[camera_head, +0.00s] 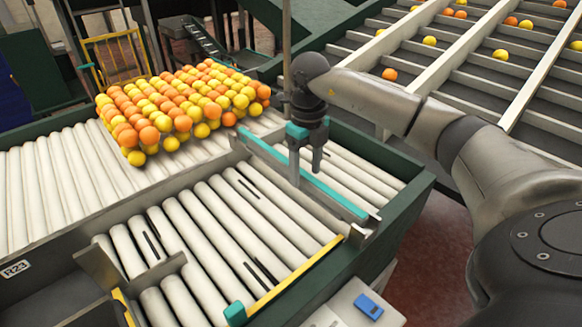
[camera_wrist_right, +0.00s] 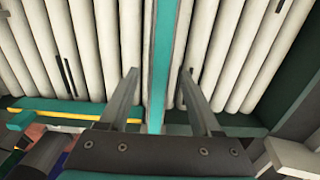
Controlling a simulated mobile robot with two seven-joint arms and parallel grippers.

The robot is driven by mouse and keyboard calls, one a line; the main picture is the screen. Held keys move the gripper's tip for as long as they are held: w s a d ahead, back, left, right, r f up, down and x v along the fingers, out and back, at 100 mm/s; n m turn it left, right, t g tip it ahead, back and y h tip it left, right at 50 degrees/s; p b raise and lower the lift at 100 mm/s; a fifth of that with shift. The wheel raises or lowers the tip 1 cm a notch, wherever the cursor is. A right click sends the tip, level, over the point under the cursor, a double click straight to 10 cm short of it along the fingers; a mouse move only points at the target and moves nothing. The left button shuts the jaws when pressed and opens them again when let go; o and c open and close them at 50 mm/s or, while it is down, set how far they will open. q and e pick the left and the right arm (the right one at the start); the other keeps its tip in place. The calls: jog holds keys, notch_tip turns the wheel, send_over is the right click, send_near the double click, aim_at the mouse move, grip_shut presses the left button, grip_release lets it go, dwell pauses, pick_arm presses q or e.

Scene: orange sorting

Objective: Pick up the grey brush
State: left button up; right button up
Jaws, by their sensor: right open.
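I cannot pick out a grey brush with certainty in either view. My right gripper (camera_head: 305,172) points down over the roller conveyor, at the teal-topped rail (camera_head: 335,195) that divides the rollers. In the right wrist view its two fingers (camera_wrist_right: 159,72) are apart, with the teal strip (camera_wrist_right: 160,50) running between them in the picture. Nothing is visibly held, and I cannot tell whether the fingers touch the rail. Thin dark strips (camera_head: 262,272) lie on or between the rollers; what they are is unclear. My left gripper is out of view.
A pile of oranges and yellow fruit (camera_head: 180,105) sits on the rollers at the back left. A slatted incline (camera_head: 450,70) with scattered fruit is at upper right. A green side wall (camera_head: 400,205) borders the rollers. A white box with a blue part (camera_head: 369,306) is at the front.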

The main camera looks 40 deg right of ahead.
jog(key=shift+f, duration=0.2)
grip_shut()
dwell(0.4)
